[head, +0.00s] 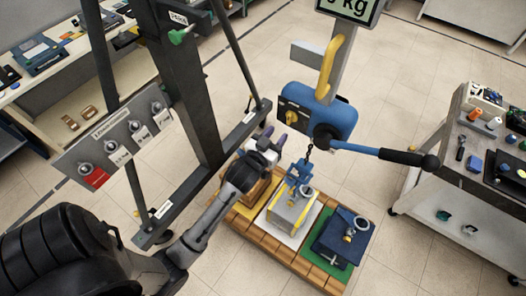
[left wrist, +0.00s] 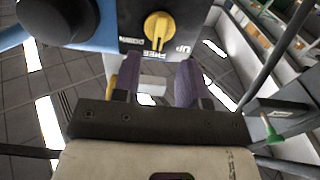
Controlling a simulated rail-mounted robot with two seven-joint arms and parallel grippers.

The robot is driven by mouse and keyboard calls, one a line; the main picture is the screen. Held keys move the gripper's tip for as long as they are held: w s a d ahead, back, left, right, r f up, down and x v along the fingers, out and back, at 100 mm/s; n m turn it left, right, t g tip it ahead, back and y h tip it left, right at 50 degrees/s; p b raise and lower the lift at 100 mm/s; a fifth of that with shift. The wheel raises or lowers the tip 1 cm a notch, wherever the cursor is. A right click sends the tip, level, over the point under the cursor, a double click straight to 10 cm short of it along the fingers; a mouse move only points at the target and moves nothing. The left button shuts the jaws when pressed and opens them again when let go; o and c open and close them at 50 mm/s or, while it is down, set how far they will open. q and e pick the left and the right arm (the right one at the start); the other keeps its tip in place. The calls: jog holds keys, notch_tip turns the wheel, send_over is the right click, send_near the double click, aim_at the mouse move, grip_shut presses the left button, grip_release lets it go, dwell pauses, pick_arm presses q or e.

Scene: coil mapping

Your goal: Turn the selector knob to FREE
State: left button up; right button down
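The yellow selector knob (head: 292,117) sits on the dark end panel of the blue hoist body (head: 328,113). In the left wrist view the knob (left wrist: 157,25) shows near the top, with a FREE label (left wrist: 146,54) just below it and an UP label (left wrist: 183,49) to its lower right. I cannot tell exactly which label it points at. My left gripper (head: 275,137) is open and empty, its purple fingers below and left of the knob in the head view, apart from it. In the left wrist view its fingers (left wrist: 158,84) stand apart, below the panel. My right gripper is not in view.
A lever with a black grip (head: 400,157) sticks out right from the hoist. A chain hangs below it over a grey block (head: 291,211) on a wooden pallet (head: 257,238). A dark frame with a sign board (head: 118,141) stands left. A cart (head: 455,163) stands right.

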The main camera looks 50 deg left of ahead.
pick_arm(q)
jog(key=b+v, duration=0.1)
jog(key=v, duration=0.6)
jog(key=shift+s, duration=0.35)
jog(key=shift+d, duration=0.1)
jog(key=s+d+f+m+g+h, duration=0.2)
jog(key=s+d+f+g, duration=0.1)
jog(key=s+f+g, duration=0.45)
jog(key=s+d+r+m+g+h+p, duration=0.1)
jog(key=s+d+r+g+p, duration=0.1)
jog(key=s+p, duration=0.3)
jog(key=s+d+r+m+g+h+p, duration=0.1)
jog(key=s+d+g+p, duration=0.3)
jog(key=s, duration=0.4)
jog(key=shift+d+r+m+h+p, duration=0.3)
jog(key=shift+d+r+m+p, duration=0.1)
jog(key=shift+r+p, duration=0.1)
jog(key=shift+w, duration=0.1)
